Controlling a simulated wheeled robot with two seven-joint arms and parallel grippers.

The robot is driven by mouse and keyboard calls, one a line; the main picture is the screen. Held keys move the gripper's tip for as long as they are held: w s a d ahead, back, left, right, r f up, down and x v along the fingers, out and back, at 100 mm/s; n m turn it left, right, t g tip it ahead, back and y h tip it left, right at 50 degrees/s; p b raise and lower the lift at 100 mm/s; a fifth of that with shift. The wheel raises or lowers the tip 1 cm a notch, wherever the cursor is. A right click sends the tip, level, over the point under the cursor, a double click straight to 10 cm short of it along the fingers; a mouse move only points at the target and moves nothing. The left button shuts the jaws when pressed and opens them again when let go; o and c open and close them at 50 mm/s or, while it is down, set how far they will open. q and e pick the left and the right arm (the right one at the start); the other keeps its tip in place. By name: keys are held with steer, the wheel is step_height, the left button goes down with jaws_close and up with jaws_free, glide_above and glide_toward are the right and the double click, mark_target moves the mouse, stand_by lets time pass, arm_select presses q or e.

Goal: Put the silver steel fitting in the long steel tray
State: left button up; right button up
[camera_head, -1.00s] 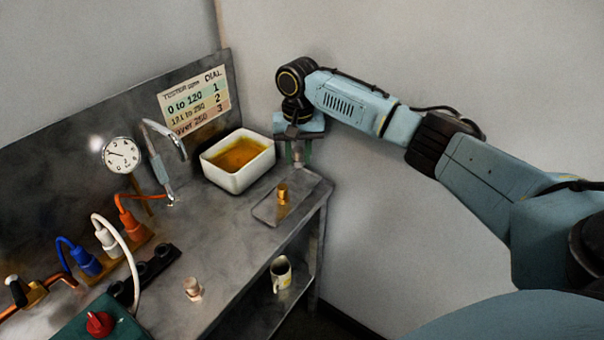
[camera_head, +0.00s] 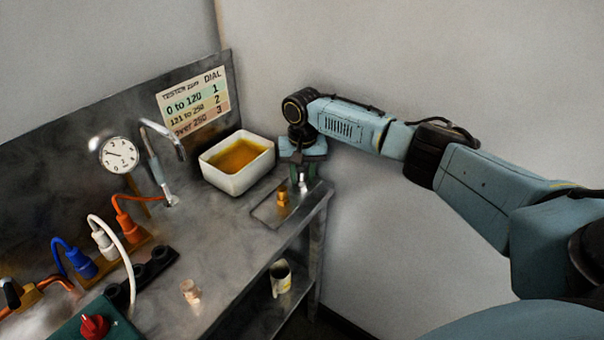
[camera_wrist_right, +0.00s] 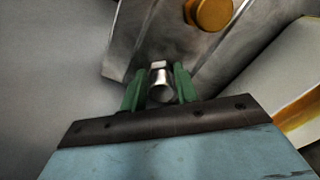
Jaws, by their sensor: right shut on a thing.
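The silver steel fitting (camera_head: 303,184) is between the green fingers of my right gripper (camera_head: 305,174), which is shut on it. It also shows in the right wrist view (camera_wrist_right: 160,82), between the two green fingers (camera_wrist_right: 158,88). The long steel tray (camera_head: 262,214) lies at the right end of the bench, and the fitting is over or beside its far right part. I cannot tell whether it touches the tray. A brass fitting (camera_head: 282,198) stands in the tray and shows as a gold round top in the right wrist view (camera_wrist_right: 209,12). My left gripper is not in view.
A white basin (camera_head: 238,180) of amber liquid stands close left of the right gripper. A tap (camera_head: 160,160), a gauge (camera_head: 119,155) and coloured plugs (camera_head: 104,243) are farther left. A pale copper fitting (camera_head: 190,291) stands at the front. A mug (camera_head: 281,277) sits on the lower shelf.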

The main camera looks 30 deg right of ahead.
mark_target(302, 171)
steer(key=o, duration=0.7)
steer(key=shift+f, duration=0.1)
